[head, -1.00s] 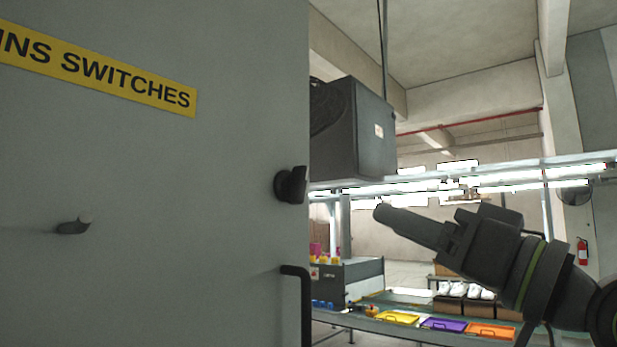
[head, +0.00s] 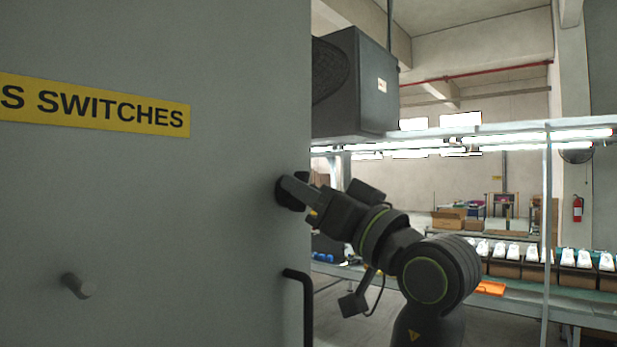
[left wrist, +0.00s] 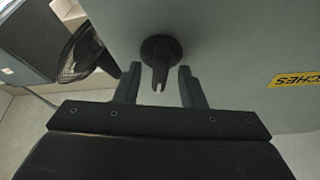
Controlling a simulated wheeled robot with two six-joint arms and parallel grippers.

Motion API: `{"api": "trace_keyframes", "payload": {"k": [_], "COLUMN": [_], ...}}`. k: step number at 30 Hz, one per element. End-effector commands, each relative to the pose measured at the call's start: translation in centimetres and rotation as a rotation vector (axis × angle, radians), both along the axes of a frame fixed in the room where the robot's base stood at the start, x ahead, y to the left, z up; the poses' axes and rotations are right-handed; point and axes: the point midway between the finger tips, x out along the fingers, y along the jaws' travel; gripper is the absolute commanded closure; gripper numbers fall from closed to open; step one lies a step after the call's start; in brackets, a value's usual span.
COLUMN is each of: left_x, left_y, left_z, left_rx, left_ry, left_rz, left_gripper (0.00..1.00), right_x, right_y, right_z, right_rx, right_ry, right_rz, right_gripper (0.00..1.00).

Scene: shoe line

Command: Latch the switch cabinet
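The grey cabinet door (head: 190,230) fills the left of the head view, with a yellow label (head: 95,106) reading "S SWITCHES". A dark round latch knob (head: 284,197) sits near its right edge, largely hidden behind my left gripper (head: 292,188). In the left wrist view, the knob (left wrist: 158,47) has a narrow grip that sticks out towards me. The two fingers of the left gripper (left wrist: 159,80) stand open on either side of that grip, with a gap on both sides. My right gripper is in neither view.
A black bar handle (head: 306,305) is on the door below the knob, and a grey peg (head: 77,286) stands out at lower left. A dark box unit (head: 362,85) hangs behind the door edge. Conveyor lines with white shoes (head: 510,251) lie farther back.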

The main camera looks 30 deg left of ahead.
Motion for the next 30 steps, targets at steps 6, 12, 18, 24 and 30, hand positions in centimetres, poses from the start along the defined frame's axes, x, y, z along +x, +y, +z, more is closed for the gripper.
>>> {"api": "trace_keyframes", "payload": {"k": [6, 12, 18, 24, 30], "left_x": [0.1, 0.1, 0.1, 0.1, 0.1], "left_y": [0.4, 0.4, 0.4, 0.4, 0.4], "left_z": [0.1, 0.1, 0.1, -0.3, -0.4], "left_rx": [0.0, 0.0, 0.0, -0.002, -0.01], "left_ry": [0.0, 0.0, 0.0, -0.045, -0.174], "left_rz": [-0.001, -0.001, -0.001, 0.001, 0.001], "left_gripper": [0.64, 0.7, 0.94, 0.94, 0.94], "right_x": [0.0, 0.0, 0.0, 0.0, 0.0], "right_y": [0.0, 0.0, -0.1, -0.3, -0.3], "right_z": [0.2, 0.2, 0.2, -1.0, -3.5], "right_rx": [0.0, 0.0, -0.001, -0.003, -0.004], "right_ry": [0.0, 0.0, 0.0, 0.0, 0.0], "right_rz": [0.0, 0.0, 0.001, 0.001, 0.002], "right_gripper": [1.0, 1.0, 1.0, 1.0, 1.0]}}
